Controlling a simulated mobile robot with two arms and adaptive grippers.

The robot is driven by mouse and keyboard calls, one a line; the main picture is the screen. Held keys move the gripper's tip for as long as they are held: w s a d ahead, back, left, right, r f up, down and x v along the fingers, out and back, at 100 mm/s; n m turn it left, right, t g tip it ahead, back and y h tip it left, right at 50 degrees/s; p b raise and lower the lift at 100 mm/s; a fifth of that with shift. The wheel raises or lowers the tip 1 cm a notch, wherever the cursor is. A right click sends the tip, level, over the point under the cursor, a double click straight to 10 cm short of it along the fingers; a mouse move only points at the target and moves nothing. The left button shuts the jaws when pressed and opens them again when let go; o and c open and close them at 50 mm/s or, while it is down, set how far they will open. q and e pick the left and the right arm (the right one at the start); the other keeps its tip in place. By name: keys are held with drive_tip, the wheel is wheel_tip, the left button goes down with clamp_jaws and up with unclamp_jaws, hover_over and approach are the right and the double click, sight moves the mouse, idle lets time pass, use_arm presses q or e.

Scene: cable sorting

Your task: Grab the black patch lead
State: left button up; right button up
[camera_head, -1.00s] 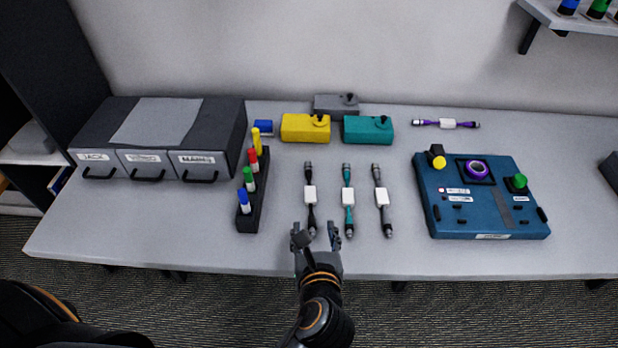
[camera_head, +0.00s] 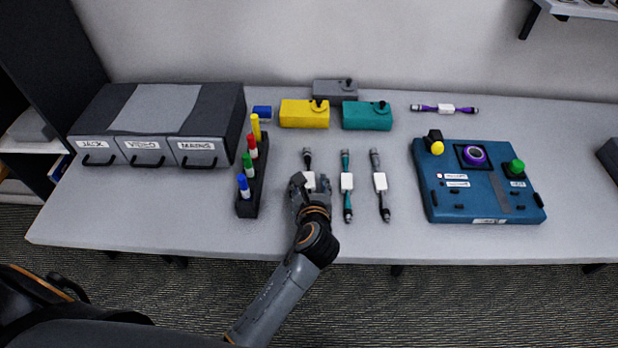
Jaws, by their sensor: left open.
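The black patch lead (camera_head: 307,157) lies on the table, its far end showing beyond my left gripper. Part of its white label (camera_head: 309,180) shows between the fingers; its near half is hidden under the gripper and wrist. My left gripper (camera_head: 309,182) is open, over the lead's middle, with a finger on either side of the label. I cannot tell how high it is above the table. My right gripper is not in view.
A teal lead (camera_head: 347,206) and a grey lead (camera_head: 383,205) lie close to the right. A marker rack (camera_head: 250,204) stands to the left. Yellow (camera_head: 303,116) and teal (camera_head: 366,118) boxes stand behind. A blue panel (camera_head: 470,206) lies at the right.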

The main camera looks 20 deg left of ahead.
use_arm(q)
drive_tip(key=shift+w+f, duration=0.15)
drive_tip(key=shift+w, duration=0.05)
clamp_jaws()
drive_tip(key=shift+r, duration=0.2)
